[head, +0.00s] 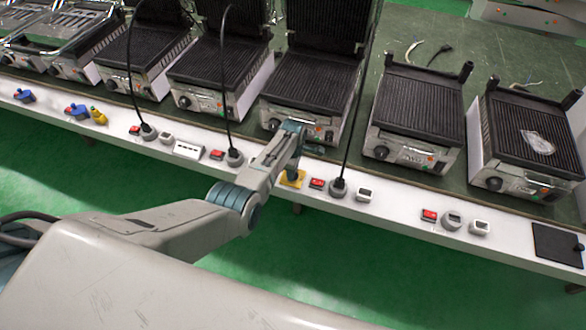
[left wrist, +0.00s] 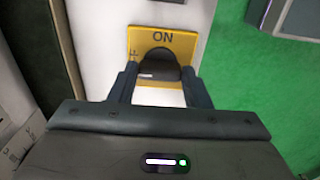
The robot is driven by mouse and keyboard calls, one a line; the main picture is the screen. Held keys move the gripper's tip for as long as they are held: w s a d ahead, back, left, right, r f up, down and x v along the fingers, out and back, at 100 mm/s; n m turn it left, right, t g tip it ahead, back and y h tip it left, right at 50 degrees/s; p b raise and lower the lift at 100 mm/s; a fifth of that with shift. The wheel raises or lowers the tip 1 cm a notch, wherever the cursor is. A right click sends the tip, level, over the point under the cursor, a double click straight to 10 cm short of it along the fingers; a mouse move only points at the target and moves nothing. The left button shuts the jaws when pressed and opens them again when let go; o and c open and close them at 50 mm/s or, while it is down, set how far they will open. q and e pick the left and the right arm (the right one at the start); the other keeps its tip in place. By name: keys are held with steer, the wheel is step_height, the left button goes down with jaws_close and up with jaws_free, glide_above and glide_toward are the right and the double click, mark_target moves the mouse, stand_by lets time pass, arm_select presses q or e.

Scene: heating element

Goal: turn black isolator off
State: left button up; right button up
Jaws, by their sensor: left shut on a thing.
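The black isolator (left wrist: 158,66) is a dark rotary knob on a yellow plate (left wrist: 187,46) marked "ON" at its top edge in the left wrist view. My left gripper (left wrist: 158,75) has its two dark fingers on either side of the knob, shut on it. My right gripper is not in view.
The white ledge (head: 390,199) carries red switches (head: 317,184), a socket with a black cable (head: 338,187), and blue and yellow knobs (head: 98,115) at the left. Several contact grills (head: 417,117) stand behind on the green bench. Green floor lies in front.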

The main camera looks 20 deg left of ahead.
arm_select(q)
steer(key=o, duration=1)
steer(key=shift+w+r, duration=0.1)
steer(key=shift+r, duration=0.5)
step_height(320, 180, up, 10)
steer(key=shift+f+p, duration=0.15)
steer(key=shift+p, duration=0.15)
